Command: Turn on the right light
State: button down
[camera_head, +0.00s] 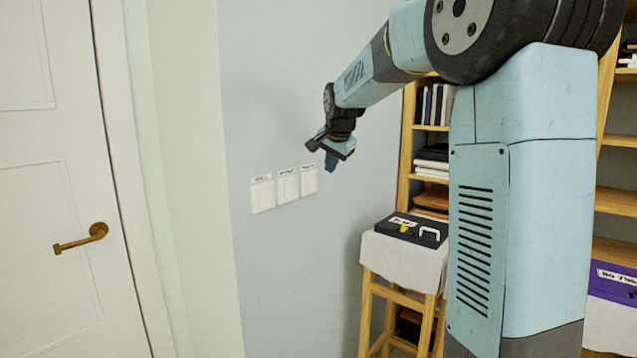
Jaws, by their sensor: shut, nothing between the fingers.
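A row of three white light switches is on the pale blue-grey wall: the left switch (262,195), the middle switch (286,187) and the right switch (309,181). Each has a small label above it, too small to read surely. My gripper (331,165) is shut and empty. In the picture it is just above and to the right of the right switch, fingers pointing down. I cannot tell how far it is from the wall. Whether any switch is pressed does not show.
A white door (55,180) with a brass handle (82,240) is at the left. A wooden stool (398,290) with a cloth and a black toolbox (412,229) stands below, right of the switches. Wooden shelves (614,200) stand behind my arm. The wall around the switches is clear.

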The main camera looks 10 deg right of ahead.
aim_at(314, 190)
jog(key=shift+w+a+f, duration=0.35)
jog(key=shift+w+f, duration=1.1)
jog(key=shift+w, duration=0.05)
jog(key=shift+w+a+f, duration=0.35)
jog(key=shift+w+f, duration=1.05)
jog(key=shift+w, duration=0.05)
jog(key=shift+w+a+f, duration=0.35)
jog(key=shift+w+f, duration=1.1)
jog(key=shift+w, duration=0.05)
jog(key=shift+w+a, duration=0.1)
jog(key=shift+a, duration=0.3)
jog(key=shift+d, duration=0.4)
jog(key=shift+r, duration=0.15)
jog(key=shift+r, duration=0.65)
